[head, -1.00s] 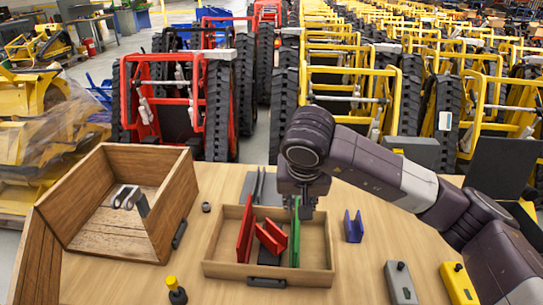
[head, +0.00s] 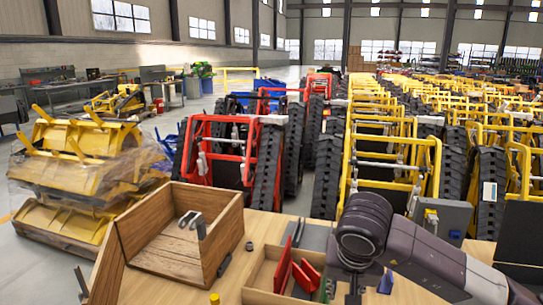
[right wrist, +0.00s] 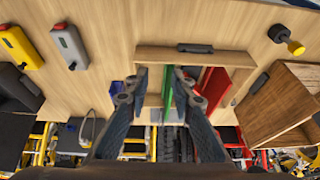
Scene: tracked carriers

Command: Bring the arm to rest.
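My right arm reaches in from the lower right of the head view, over the workbench (head: 232,280). Its gripper (head: 352,296) points down at the bottom edge, partly cut off. In the right wrist view the right gripper (right wrist: 159,74) is open, its fingers apart. A green plate (right wrist: 167,88) shows between the fingers, not clearly touched by either. The green plate also shows in the head view (head: 325,289), beside the gripper. It stands in a shallow wooden tray (head: 256,272) with red pieces (head: 305,275). My left gripper is not in view.
A larger wooden box (head: 222,238) stands left of the tray. A blue bracket (head: 386,283) is right of the gripper. Grey (right wrist: 68,45) and yellow (right wrist: 20,47) devices and a yellow-topped knob (right wrist: 287,42) lie on the bench. Tracked carriers crowd behind.

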